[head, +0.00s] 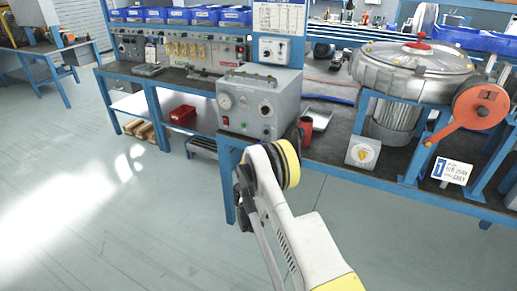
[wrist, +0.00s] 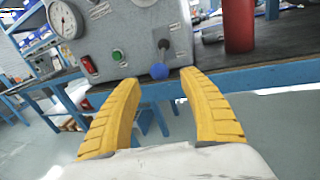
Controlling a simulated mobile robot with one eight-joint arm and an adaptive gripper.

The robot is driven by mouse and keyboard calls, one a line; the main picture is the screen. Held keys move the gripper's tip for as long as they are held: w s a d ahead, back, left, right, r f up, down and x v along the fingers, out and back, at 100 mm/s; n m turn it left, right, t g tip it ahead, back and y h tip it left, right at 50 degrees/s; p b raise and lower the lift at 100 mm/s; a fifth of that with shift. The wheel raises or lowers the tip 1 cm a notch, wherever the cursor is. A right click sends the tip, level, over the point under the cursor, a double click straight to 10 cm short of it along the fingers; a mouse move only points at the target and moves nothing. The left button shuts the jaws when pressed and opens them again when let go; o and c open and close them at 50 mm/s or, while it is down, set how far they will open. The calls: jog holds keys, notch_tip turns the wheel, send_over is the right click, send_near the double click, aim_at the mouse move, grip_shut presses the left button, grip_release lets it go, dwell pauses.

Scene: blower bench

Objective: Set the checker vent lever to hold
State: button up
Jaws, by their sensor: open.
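The checker is a grey box (head: 262,100) on the bench, with gauges on its front in the head view. In the wrist view its front panel (wrist: 120,35) fills the upper middle. I cannot tell how far the knob is from the fingers, and no contact shows. In the head view my own arm hides the gripper. Lever markings are not readable.
A red cylinder (wrist: 239,25) stands on the bench right of the lever. The panel also has a gauge (wrist: 65,20), a red switch (wrist: 88,66) and a green button (wrist: 117,54). The blue bench edge (wrist: 270,75) runs below. A metal blower (head: 412,65) stands at right.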

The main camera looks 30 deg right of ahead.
jog(key=b+x, duration=0.1)
jog(key=x, duration=0.5)
jog(key=shift+a, duration=0.1)
grip_shut()
jog(key=shift+s+r, duration=0.1)
jog(key=shift+s, duration=0.05)
